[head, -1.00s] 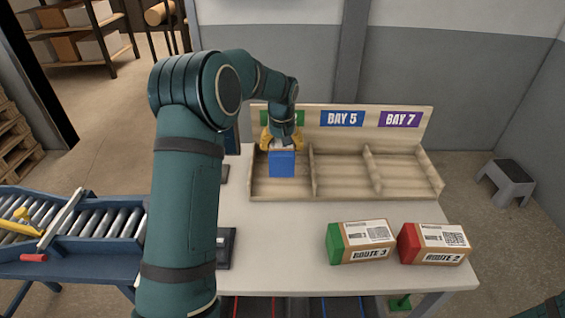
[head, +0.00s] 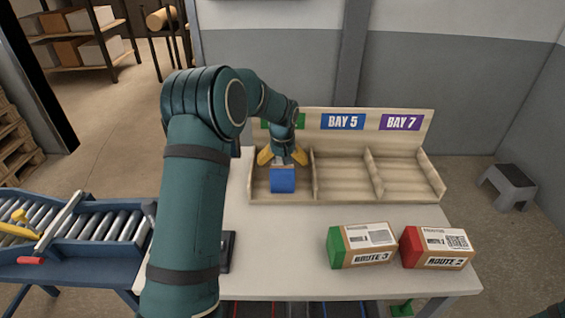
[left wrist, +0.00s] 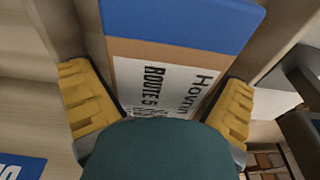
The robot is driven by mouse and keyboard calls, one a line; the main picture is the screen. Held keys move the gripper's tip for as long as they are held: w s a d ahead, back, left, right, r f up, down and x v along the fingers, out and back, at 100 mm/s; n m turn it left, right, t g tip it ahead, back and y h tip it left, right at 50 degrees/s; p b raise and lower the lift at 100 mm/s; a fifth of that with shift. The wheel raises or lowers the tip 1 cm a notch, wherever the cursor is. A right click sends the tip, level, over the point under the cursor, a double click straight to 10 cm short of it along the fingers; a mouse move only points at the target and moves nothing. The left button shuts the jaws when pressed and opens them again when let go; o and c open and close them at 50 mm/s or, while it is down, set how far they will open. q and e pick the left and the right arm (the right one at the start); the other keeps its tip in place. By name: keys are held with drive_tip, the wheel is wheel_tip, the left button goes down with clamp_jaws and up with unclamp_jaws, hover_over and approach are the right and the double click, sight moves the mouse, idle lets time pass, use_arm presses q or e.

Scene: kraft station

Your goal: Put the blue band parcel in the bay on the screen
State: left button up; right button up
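The blue band parcel (head: 283,181) sits in the left bay (head: 306,190) of the wooden rack, its blue end facing me. In the left wrist view the parcel (left wrist: 185,22) has a blue band and a white label reading "ROUTE 5". My left gripper (head: 283,160) is just above and behind it. Its yellow fingers are spread, with gaps beside the parcel in the left wrist view (left wrist: 160,108). The left bay's green sign (head: 266,123) is mostly hidden by my arm. I cannot make out any screen text. My right gripper is out of view.
The middle bay under the blue BAY 5 sign (head: 342,121) and the right bay under the purple BAY 7 sign (head: 401,122) are empty. A green-ended parcel (head: 362,246) and red-ended parcel (head: 437,247) lie on the table (head: 285,248). A roller conveyor (head: 95,235) stands left.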

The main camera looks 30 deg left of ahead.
use_arm(q)
wheel_tip(320, 180, up, 12)
drive_tip(key=s+p, duration=0.1)
drive_tip(key=p, duration=0.1)
drive_tip(key=shift+s+d, duration=0.25)
drive_tip(key=shift+d, duration=0.2)
idle(0.5)
